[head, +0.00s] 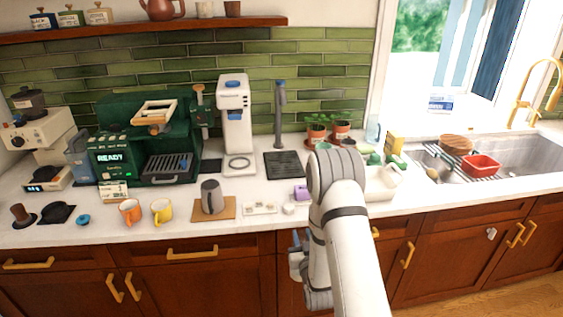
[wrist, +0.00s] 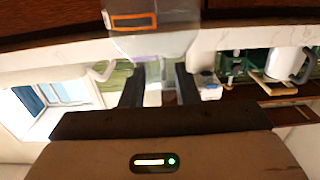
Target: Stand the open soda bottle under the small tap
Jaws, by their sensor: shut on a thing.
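My gripper (wrist: 160,88) shows in the wrist view, its two dark fingers closed around a clear, see-through thing that looks like the soda bottle (wrist: 160,45). That view is upside down, so the wide body hangs below the fingers and the bottle seems roughly upright. Its mouth is not clear. The bottle appears in front of the counter's edge. The small tap (head: 280,98) is a slim grey post with a blue top at the back of the counter. A dark drip tray (head: 285,164) lies in front of it.
A white machine (head: 235,115) stands left of the small tap, and potted plants (head: 330,130) stand right of it. A purple item (head: 301,192) and a small white tray (head: 260,208) lie near the front edge. A sink (head: 515,155) with a golden tap is at right.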

